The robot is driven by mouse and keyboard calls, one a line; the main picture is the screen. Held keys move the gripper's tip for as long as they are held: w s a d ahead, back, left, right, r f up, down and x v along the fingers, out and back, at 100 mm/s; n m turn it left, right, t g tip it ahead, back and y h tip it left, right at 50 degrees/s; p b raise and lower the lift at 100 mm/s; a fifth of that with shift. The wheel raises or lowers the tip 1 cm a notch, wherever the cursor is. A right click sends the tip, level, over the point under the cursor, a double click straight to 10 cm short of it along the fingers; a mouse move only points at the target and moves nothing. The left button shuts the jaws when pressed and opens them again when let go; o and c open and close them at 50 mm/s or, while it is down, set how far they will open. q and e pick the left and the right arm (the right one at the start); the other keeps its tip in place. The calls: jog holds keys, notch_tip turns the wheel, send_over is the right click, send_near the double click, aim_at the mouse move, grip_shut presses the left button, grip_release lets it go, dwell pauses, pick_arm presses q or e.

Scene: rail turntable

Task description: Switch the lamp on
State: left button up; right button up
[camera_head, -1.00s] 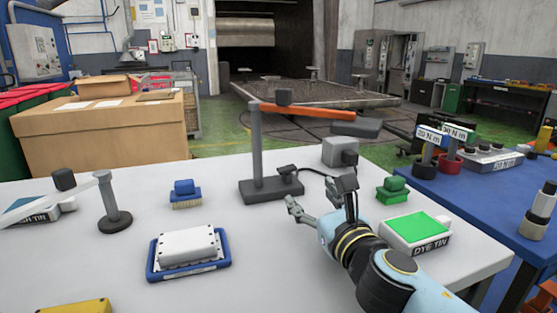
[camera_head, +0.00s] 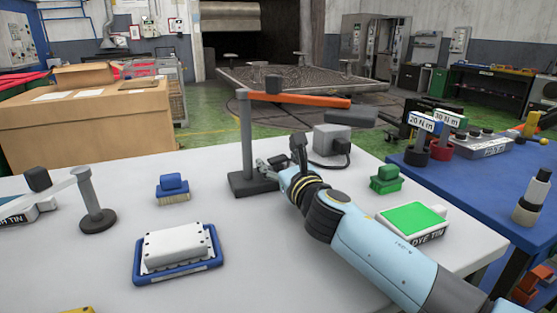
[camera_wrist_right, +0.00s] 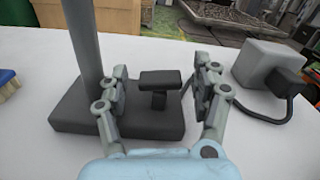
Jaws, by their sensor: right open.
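The lamp has a dark grey base and post (camera_head: 246,140), an orange arm (camera_head: 300,101) and a dark grey head (camera_head: 351,118). It stands at the back of the white table. In the right wrist view a dark switch lever (camera_wrist_right: 160,80) rises from the lamp base (camera_wrist_right: 75,122), between the fingers of my right gripper (camera_wrist_right: 162,95). The fingers are open, one on each side of the lever, with visible gaps. In the head view my right gripper (camera_head: 280,162) is at the base's right end and hides the lever. My left gripper is not in view.
A grey box with a plug (camera_head: 333,140) and cable stands right of the lamp. A green brush (camera_head: 386,180) and a dye tin (camera_head: 412,222) lie right of my arm. A blue brush (camera_head: 173,188), a white case in a blue tray (camera_head: 137,270) and another lamp-like stand (camera_head: 97,215) are left.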

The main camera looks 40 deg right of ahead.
jog(key=shift+w, duration=0.25)
jog(key=c, duration=1.2)
jog(key=shift+s+d+m, duration=0.1)
jog(key=shift+d+m, duration=0.05)
jog(key=shift+m, duration=1.85)
jog(key=o, duration=1.2)
